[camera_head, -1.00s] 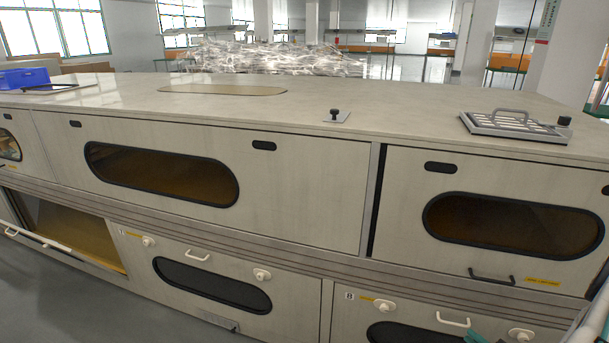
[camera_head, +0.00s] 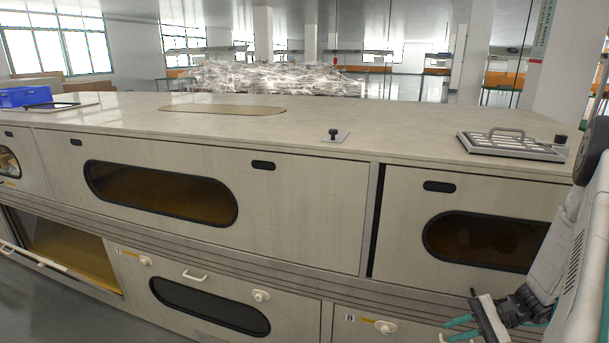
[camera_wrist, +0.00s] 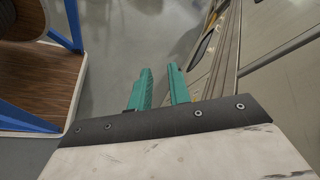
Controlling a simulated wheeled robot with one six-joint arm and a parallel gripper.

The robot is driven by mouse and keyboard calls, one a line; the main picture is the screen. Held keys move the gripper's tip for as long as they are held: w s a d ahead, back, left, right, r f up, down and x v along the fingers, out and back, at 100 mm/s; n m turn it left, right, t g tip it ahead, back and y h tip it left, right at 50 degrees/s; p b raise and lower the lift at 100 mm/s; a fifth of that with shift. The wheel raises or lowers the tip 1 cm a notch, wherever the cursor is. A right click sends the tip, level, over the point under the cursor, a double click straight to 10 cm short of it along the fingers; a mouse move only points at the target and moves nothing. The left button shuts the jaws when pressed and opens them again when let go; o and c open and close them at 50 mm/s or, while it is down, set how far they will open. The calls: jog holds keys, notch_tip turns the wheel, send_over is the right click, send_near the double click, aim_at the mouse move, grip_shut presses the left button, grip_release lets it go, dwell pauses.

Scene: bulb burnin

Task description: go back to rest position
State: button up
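My gripper (camera_head: 446,332) is at the lower right of the head view, in front of the right-hand cabinet doors. Its teal fingers are apart and hold nothing. In the wrist view, the two fingers (camera_wrist: 160,68) point out over the grey floor with a clear gap between them. My arm rises along the right edge of the head view and hides part of the cabinet's right end.
A long beige cabinet (camera_head: 310,220) with oval windows spans the head view. On its top are a blue bin (camera_head: 24,96), a metal grate (camera_head: 510,145) and a small black knob (camera_head: 333,134). A lower-left compartment (camera_head: 65,250) stands open. A blue-framed wooden surface (camera_wrist: 45,80) is left in the wrist view.

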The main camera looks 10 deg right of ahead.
jog(key=s+a+r+n+h, duration=0.4)
jog(key=a+r, duration=0.3)
jog(key=r, duration=0.3)
jog(key=s+a+r+n+g+h, duration=0.1)
jog(key=s+a+r+n+h, duration=0.3)
jog(key=a+r, duration=0.4)
jog(key=s+a+r+n+h, duration=0.4)
jog(key=s+a+r+h, duration=0.1)
jog(key=r, duration=0.8)
jog(key=shift+s+a+n+g, duration=0.4)
jog(key=shift+s+a, duration=0.45)
jog(key=shift+a, duration=0.3)
jog(key=shift+r, duration=0.1)
